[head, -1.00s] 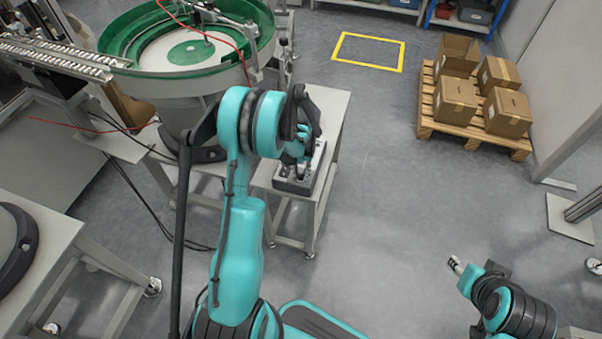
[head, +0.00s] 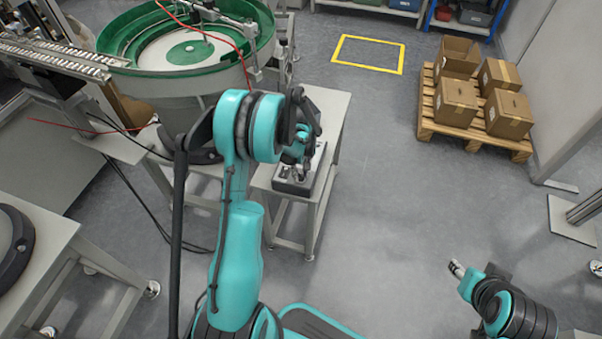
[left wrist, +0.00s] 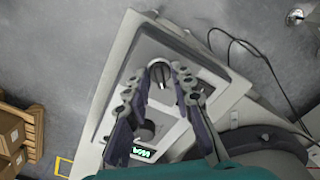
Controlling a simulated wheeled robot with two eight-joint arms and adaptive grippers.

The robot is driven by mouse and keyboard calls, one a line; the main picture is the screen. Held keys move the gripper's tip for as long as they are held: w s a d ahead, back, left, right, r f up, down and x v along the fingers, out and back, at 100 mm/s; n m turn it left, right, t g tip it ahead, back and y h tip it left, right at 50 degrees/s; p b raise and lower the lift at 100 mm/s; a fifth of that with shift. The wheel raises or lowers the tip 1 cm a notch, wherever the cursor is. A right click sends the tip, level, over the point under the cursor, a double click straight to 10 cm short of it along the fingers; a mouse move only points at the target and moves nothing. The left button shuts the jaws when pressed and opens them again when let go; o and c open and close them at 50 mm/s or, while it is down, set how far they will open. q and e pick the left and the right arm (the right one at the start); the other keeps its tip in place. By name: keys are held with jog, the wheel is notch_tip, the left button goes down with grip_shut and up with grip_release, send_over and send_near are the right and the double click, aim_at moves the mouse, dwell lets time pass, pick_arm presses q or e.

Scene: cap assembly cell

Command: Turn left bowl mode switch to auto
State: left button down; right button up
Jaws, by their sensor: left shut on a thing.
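A grey control box (head: 289,187) sits on the small table in the head view. In the left wrist view, its panel (left wrist: 174,134) bears a dark selector switch (left wrist: 160,70) with a light pointer line near the far end. A second dark knob (left wrist: 146,131) and a lit green display (left wrist: 140,153) are nearer the wrist. My left gripper (left wrist: 163,79) is shut on the selector switch, one fingertip on each side. In the head view my left gripper (head: 299,168) is over the box and partly hides it. The switch's labels are not readable. My right gripper (head: 456,268) is small at lower right.
The green bowl feeder (head: 187,50) stands behind and left of the box. The small table (head: 327,108) has bare space behind the box. A pallet with cartons (head: 470,133) is far right. The floor between them is clear. Black cables (left wrist: 250,50) run beside the table.

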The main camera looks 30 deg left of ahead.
aim_at(301, 175)
pick_arm(q)
jog(key=shift+n, duration=0.5)
jog(key=c, duration=1.3)
grip_release()
notch_tip(301, 175, up, 12)
